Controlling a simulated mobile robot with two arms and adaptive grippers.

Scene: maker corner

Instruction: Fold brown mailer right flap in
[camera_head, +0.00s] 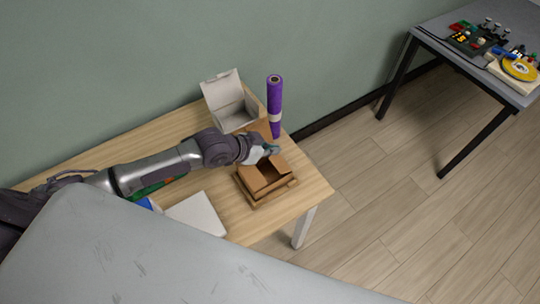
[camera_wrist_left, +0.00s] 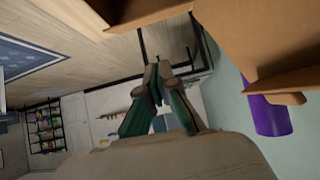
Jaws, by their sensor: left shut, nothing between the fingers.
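The brown mailer (camera_head: 268,194) stands near the right end of the wooden table, its top open and its inside dark. Brown flaps stand up around the opening, one at the back partly hidden behind my gripper. My left gripper (camera_head: 271,149) is above the mailer's back edge, with its fingers shut and empty. In the left wrist view the closed fingertips (camera_wrist_left: 158,76) have nothing between them. Brown cardboard of the mailer (camera_wrist_left: 270,35) fills the upper right there, apart from the fingertips in the picture. My right gripper is not in view.
A purple roll (camera_head: 274,95) stands just behind the mailer and shows in the left wrist view (camera_wrist_left: 266,116). An open white box (camera_head: 232,112) is at the back. A white flat item (camera_head: 196,214) lies left of the mailer. A grey table (camera_head: 478,62) stands far right.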

